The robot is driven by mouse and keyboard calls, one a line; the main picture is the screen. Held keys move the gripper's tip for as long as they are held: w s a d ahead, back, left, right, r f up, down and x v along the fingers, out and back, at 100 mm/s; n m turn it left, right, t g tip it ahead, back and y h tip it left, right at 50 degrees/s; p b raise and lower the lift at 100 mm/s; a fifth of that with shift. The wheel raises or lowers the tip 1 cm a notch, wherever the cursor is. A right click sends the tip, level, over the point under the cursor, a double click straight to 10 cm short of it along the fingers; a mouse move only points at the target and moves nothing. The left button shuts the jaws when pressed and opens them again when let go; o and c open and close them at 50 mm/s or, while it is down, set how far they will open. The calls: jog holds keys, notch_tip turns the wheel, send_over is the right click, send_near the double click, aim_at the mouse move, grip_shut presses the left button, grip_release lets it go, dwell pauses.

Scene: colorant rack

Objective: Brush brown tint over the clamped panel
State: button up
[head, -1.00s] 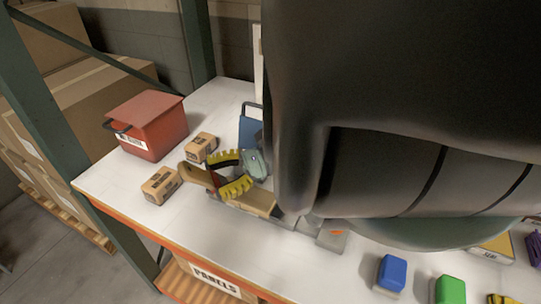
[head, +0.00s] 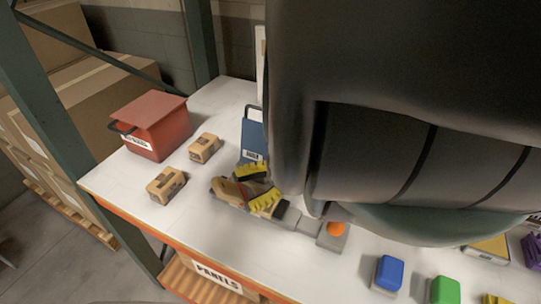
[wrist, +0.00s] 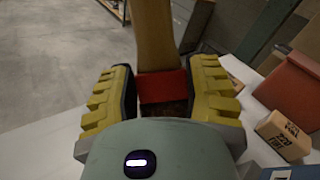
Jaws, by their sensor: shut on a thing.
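My gripper (head: 258,188) has two yellow ridged fingers and is low over the grey clamp fixture (head: 305,224) at the table's front. In the wrist view the fingers are shut on a brush, with its red band (wrist: 162,86) between them and its wooden handle (wrist: 155,35) reaching away. The dark bristles (wrist: 165,108) are partly hidden behind the gripper's body. In the head view the tan handle end (head: 227,189) shows left of the fingers. The clamped panel is mostly hidden under the gripper, so I cannot tell its colour or whether the bristles touch it.
A red bin (head: 157,130), two small cardboard boxes (head: 204,148) (head: 166,185) and a blue container (head: 252,140) stand around the gripper. An orange knob (head: 336,229) sits at the fixture's right end. Blue (head: 390,272) and green (head: 447,291) blocks stand at the right. My arm hides the back.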

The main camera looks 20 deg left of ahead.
jog(key=shift+w+d, duration=0.5)
jog(key=shift+d, duration=2.35)
jog(key=shift+w+a+f+b, duration=0.1)
jog(key=shift+a+b, duration=1.05)
jog(key=shift+a, duration=0.4)
jog(key=shift+w+a+f+b, duration=0.1)
jog(key=shift+a+b, duration=1)
jog(key=shift+a, duration=0.4)
jog(key=shift+a+r+b, duration=0.25)
jog(key=shift+a+b, duration=0.25)
jog(key=shift+a, duration=0.4)
jog(key=a+b, duration=0.2)
jog(key=w+a+b, duration=0.1)
jog(key=a+b, duration=0.1)
jog(key=a, duration=0.1)
jog(key=a+b, duration=0.2)
jog(key=shift+w+a, duration=0.2)
jog(key=shift+w, duration=0.1)
jog(key=shift+d+r+y, duration=0.15)
jog(key=shift+d+y, duration=0.15)
jog(key=shift+d, duration=0.15)
jog(key=shift+d+p, duration=0.65)
jog(key=shift+d, duration=0.5)
jog(key=s+d+p, duration=0.1)
jog(key=d+p, duration=0.3)
jog(key=d, duration=0.8)
jog(key=shift+d+f, duration=0.15)
jog(key=shift+f, duration=0.1)
